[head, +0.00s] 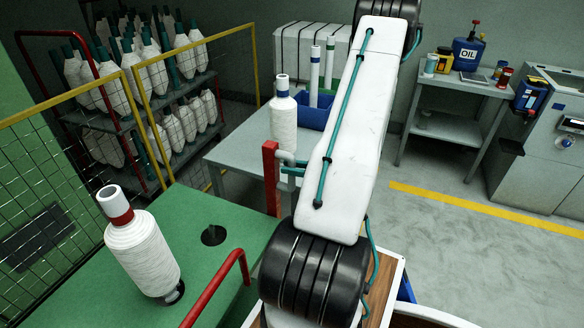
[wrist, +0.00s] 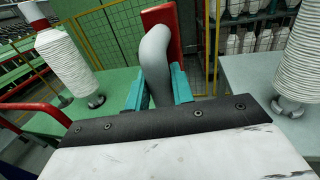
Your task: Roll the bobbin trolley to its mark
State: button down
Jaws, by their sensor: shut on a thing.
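A rack (head: 135,115) with a red tubular frame and shelves full of white bobbins stands at the upper left, behind yellow-framed mesh; it looks like the bobbin trolley. Its wheels are hidden. My gripper (head: 291,169) is at mid-picture, its teal fingers shut on a grey curved handle (head: 285,156) on a red post (head: 271,180). In the wrist view the handle (wrist: 156,55) rises between the teal fingers (wrist: 157,85), with the red post (wrist: 161,25) behind. I cannot tell what the post's lower end joins. No floor mark is clearly identifiable.
A green top (head: 200,222) with a red rail (head: 216,288) carries a large bobbin (head: 140,250) at left. A grey table (head: 232,153) holds another bobbin (head: 283,112) and a blue bin (head: 314,113).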

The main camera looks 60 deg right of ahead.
jog(key=s+a, duration=0.1)
jog(key=a, duration=1.1)
dwell(1.2)
dwell(0.6)
